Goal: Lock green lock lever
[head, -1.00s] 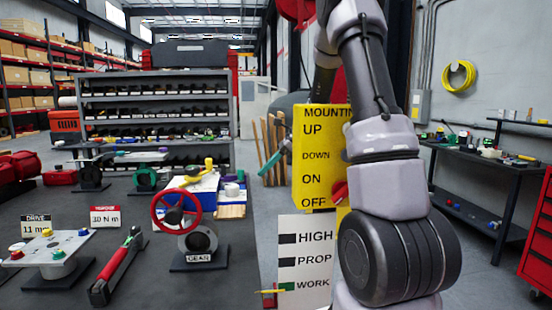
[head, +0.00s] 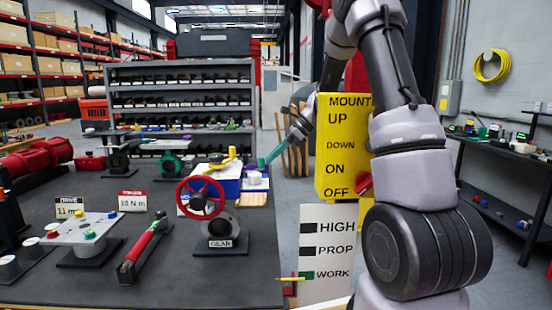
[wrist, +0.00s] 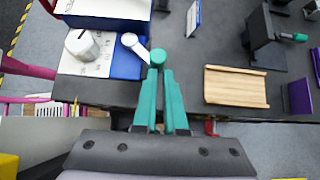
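My gripper (head: 277,152) reaches over the right edge of the dark bench beside the blue and white unit (head: 228,186). In the wrist view its two teal fingers (wrist: 160,76) come close together at the tips. A round teal-green top (wrist: 165,57) lies at or just beyond the fingertips; I cannot tell whether it touches them. In the head view a small upright teal piece (head: 261,164) stands at the gripper's end. I cannot be sure that this is the green lock lever. A white lever (wrist: 134,45) and a white cylinder (wrist: 82,45) are to its left.
A red handwheel on a GEAR stand (head: 201,197) is in front. A yellow handle (head: 223,160) stands behind it. A wooden tray (wrist: 236,87) lies right of the fingers in the wrist view. The yellow sign (head: 342,150) stands close to my arm.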

